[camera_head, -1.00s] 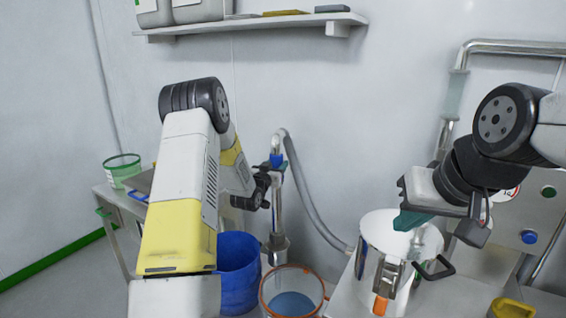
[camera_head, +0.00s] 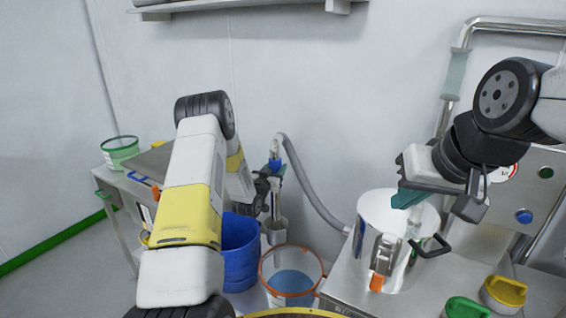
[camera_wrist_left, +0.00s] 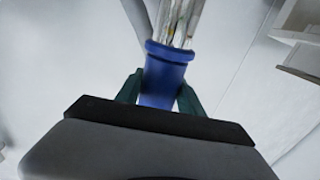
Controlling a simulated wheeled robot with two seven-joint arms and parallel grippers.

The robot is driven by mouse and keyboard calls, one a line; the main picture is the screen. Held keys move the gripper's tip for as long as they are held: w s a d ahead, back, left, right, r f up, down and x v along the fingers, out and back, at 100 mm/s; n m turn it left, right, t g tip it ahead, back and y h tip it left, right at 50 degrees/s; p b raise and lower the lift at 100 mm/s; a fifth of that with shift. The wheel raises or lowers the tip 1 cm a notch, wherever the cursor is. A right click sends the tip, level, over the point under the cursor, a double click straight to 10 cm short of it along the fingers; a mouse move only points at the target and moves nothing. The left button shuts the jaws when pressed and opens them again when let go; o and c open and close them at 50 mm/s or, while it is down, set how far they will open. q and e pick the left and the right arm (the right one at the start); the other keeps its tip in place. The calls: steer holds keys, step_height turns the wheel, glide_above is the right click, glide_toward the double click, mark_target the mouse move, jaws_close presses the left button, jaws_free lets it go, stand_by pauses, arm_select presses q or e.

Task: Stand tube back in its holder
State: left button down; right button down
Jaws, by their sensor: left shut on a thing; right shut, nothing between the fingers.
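The tube (camera_head: 275,203) is a slim pale metallic pipe with a blue collar (camera_head: 275,166) and a grey hose curving from its top. My left gripper (camera_head: 268,183) is shut on it. In the left wrist view, my teal fingertips (camera_wrist_left: 160,92) press either side of the blue collar (camera_wrist_left: 166,68). The tube stands roughly upright. A small grey cup-like holder (camera_head: 275,236) is below it by the wall. I cannot tell whether the tube's lower end is inside or just above it. My right gripper (camera_head: 405,197) is shut and empty, above the steel vessel.
A blue bin (camera_head: 240,258) and an orange-rimmed clear container (camera_head: 291,283) stand close below the tube. The lidded steel vessel (camera_head: 385,225) is on the right bench, with green (camera_head: 466,308) and yellow (camera_head: 504,291) lids nearby. A side table (camera_head: 118,190) is at left.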

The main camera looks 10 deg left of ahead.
arm_select(q)
steer(key=shift+f, duration=0.1)
steer(key=c, duration=0.7)
jaws_free()
steer(key=shift+o, duration=0.2)
steer(key=shift+s+f, duration=0.1)
steer(key=shift+s, duration=0.05)
steer(key=shift+s+a, duration=0.1)
steer(key=shift+s, duration=0.2)
steer(key=s, duration=0.3)
steer(key=s+a, duration=0.1)
steer(key=s, duration=0.2)
steer(key=shift+s+a, duration=0.15)
steer(key=shift+s, duration=0.25)
